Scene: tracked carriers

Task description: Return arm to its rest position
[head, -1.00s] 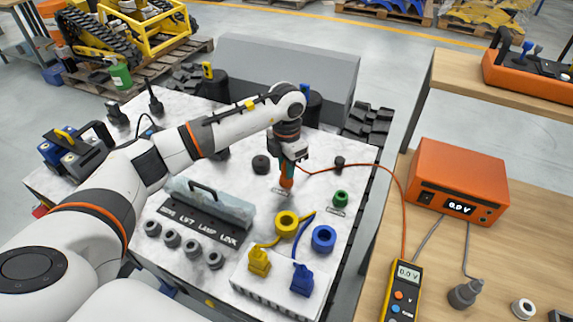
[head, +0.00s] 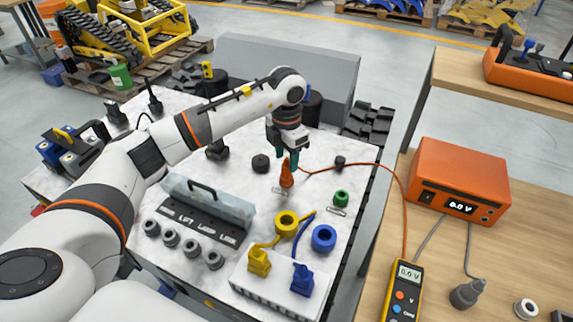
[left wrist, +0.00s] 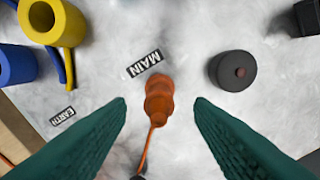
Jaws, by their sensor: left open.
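My left arm reaches in from the left in the head view. Its gripper (head: 288,158) is open and empty, just above an orange plug (head: 287,177). The plug stands on the white marbled top (head: 235,163), with an orange cable running from it to the right. In the left wrist view the orange plug (left wrist: 158,100) lies between the two spread green fingers (left wrist: 160,115), apart from both. A label reading MAIN (left wrist: 145,64) is beside it. My right gripper is not in view.
Near the gripper are a black round cap (head: 261,163), a green cap (head: 341,198), and yellow (head: 286,223) and blue (head: 323,238) rings. A clear cover with a handle (head: 208,203) is at front left. An orange meter box (head: 460,180) stands on the right bench.

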